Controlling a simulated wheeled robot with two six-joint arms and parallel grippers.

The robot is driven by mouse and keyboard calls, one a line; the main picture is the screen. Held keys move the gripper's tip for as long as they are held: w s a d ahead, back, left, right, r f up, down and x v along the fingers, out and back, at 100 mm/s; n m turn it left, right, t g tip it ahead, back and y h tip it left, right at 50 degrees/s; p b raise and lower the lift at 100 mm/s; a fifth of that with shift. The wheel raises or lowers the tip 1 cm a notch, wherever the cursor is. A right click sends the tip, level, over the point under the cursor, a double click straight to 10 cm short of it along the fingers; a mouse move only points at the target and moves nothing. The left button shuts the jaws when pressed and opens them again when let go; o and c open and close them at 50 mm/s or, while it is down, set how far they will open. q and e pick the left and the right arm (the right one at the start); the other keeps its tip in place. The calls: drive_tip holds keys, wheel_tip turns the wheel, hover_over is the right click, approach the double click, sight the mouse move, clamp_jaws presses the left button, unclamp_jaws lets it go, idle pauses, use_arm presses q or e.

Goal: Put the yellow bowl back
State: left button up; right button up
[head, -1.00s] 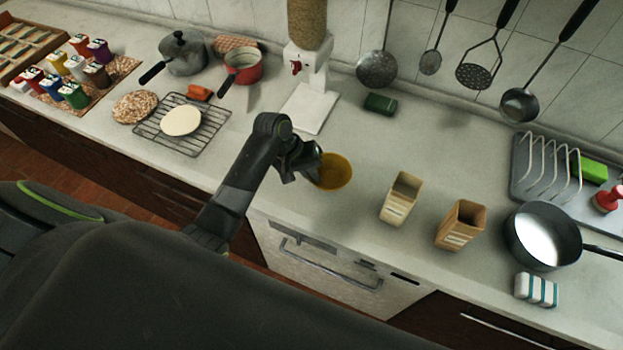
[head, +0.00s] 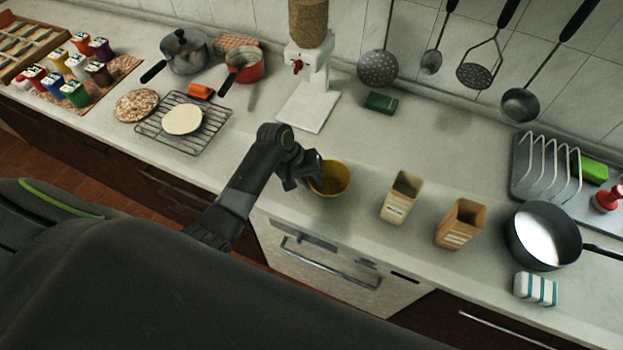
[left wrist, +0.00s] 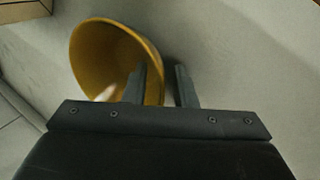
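The yellow bowl (head: 337,184) stands near the front edge of the counter, about upright, its open side up. My left gripper (head: 312,172) is at the bowl's left rim in the head view. In the left wrist view the bowl (left wrist: 95,50) is beside and partly between the fingers. One finger reaches inside the bowl and the other is outside its wall. The left gripper (left wrist: 162,72) is open, with a visible gap between the wall and the outer finger. My right gripper is not in view.
A grain dispenser (head: 308,75) stands behind the bowl. Two tan containers (head: 401,197) (head: 461,224) stand to its right, then a dark pan (head: 535,250). A wire rack (head: 205,130) with a pale disc is to the left.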

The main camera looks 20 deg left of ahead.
use_arm(q)
drive_tip(key=shift+r, duration=0.2)
drive_tip(key=b+v, duration=0.1)
drive_tip(key=v, duration=1.1)
drive_tip(key=shift+f, duration=0.1)
